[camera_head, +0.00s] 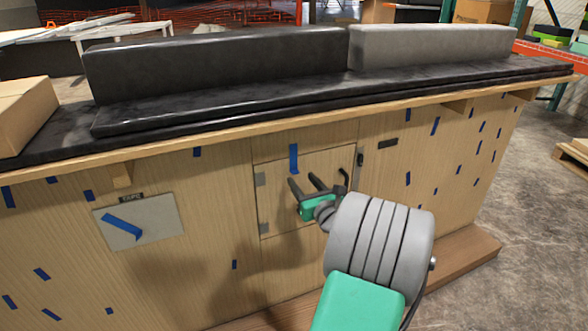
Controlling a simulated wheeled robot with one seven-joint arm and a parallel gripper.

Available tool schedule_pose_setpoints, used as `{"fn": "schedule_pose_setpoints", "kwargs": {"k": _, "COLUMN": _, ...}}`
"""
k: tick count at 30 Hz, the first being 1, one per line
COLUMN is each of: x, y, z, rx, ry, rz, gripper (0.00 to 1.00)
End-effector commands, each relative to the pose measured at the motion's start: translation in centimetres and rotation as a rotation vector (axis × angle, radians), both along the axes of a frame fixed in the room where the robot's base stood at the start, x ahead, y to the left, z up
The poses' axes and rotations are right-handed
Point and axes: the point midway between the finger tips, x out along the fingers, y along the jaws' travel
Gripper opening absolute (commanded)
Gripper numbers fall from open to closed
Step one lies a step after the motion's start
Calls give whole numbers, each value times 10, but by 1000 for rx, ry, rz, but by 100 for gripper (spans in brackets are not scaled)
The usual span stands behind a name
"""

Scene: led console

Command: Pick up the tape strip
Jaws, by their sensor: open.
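A blue tape strip (294,158) hangs upright on the wooden door (275,200), near its top edge. Another blue tape strip (122,226) lies slanted on a grey plate (160,215) under a small dark label reading TAPE. My gripper (306,181) is open and empty in front of the door. Its dark fingers point up and to the left, a little below the strip on the door. I cannot tell how far the fingers are from the door surface.
Several smaller blue strips (42,274) are scattered over the wooden front. A black handle (360,160) is at the door's right edge. The dark countertop (200,118) overhangs above, with a wooden bracket (121,174). A cardboard box (22,110) stands at the left. A wooden step (470,246) runs along the base.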

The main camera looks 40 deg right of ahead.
Motion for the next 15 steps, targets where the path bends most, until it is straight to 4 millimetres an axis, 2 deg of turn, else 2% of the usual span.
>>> {"fn": "schedule_pose_setpoints", "kwargs": {"k": 3, "x": 23, "y": -3, "z": -1, "rx": -3, "ry": 1, "rz": 6, "gripper": 48}}
{"fn": "schedule_pose_setpoints", "kwargs": {"k": 6, "x": 34, "y": -8, "z": 0, "rx": -3, "ry": 2, "rz": 4, "gripper": 48}}
{"fn": "schedule_pose_setpoints", "kwargs": {"k": 13, "x": 36, "y": -9, "z": 2, "rx": -3, "ry": 2, "rz": 2, "gripper": 48}}
{"fn": "schedule_pose_setpoints", "kwargs": {"k": 15, "x": 36, "y": -9, "z": 2, "rx": -2, "ry": 3, "rz": 2, "gripper": 42}}
